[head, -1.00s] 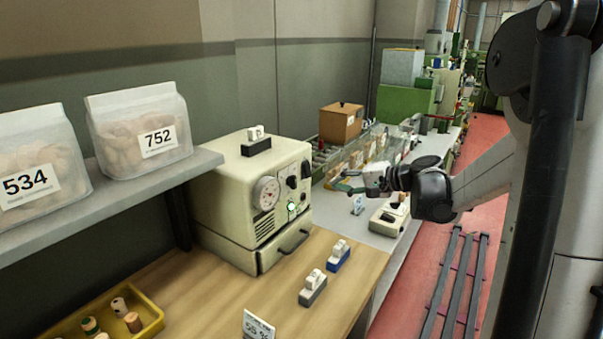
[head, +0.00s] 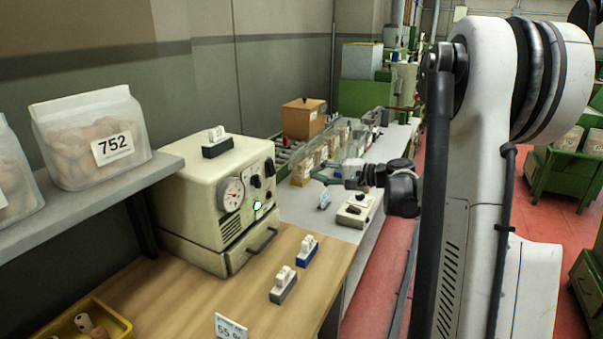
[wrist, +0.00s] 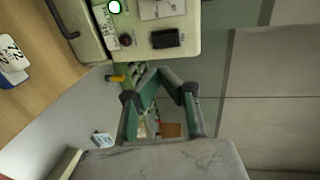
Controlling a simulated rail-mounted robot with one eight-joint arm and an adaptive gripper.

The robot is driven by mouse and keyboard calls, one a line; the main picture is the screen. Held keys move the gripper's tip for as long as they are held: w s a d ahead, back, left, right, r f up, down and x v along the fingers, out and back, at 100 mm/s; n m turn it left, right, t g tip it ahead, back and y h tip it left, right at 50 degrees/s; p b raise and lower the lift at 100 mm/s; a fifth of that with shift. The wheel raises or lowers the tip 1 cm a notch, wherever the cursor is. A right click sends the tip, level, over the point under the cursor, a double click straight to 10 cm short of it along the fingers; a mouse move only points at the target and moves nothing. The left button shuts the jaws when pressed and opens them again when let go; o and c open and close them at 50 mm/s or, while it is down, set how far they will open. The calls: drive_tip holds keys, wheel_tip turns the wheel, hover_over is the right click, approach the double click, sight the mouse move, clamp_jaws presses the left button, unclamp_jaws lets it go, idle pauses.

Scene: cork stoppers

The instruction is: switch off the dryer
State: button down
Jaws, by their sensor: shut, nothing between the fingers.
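The dryer (head: 200,193) is a cream box on the wooden bench, with a round dial (head: 231,193), black knobs and a glowing green lamp (head: 257,205) on its front. In the wrist view part of the dryer front (wrist: 190,15) shows at the top, with the lit lamp (wrist: 115,7), a black rectangular switch (wrist: 165,39) and a small dark round knob (wrist: 125,40). My gripper (head: 322,178) is shut and empty, to the right of the dryer and apart from it. Its green fingers (wrist: 160,72) point toward the dryer's edge in the wrist view.
A small cream box with a black top part (head: 355,212) stands on the grey counter below my gripper. A shelf (head: 100,200) holds bags at left.

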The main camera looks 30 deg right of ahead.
sight(274, 171)
drive_tip(key=p+x, duration=0.1)
drive_tip(key=x, duration=1.2)
